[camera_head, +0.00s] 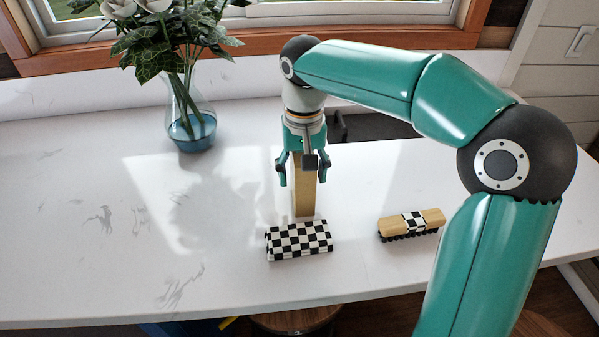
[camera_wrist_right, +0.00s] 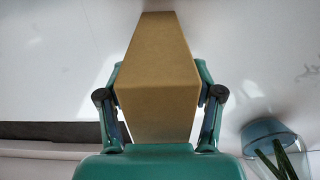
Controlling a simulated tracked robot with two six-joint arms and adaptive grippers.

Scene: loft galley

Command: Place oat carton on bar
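The oat carton, a plain tan upright box (camera_head: 304,197), stands on the white bar (camera_head: 80,250), just behind a checkered item. In the right wrist view, the carton (camera_wrist_right: 158,85) fills the middle, its top end nearest the camera. My right gripper (camera_head: 303,178) points down over the carton, with one finger on each side of its upper part. A gap shows between each finger and the carton in the head view, so the gripper looks open around it. The gripper hides the carton's top in the head view. My left gripper is out of view.
A black-and-white checkered item (camera_head: 299,241) lies right in front of the carton. A wooden brush (camera_head: 412,223) lies to the right. A glass vase (camera_head: 190,125) with flowers stands at the back left. The bar's left and front-left parts are clear.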

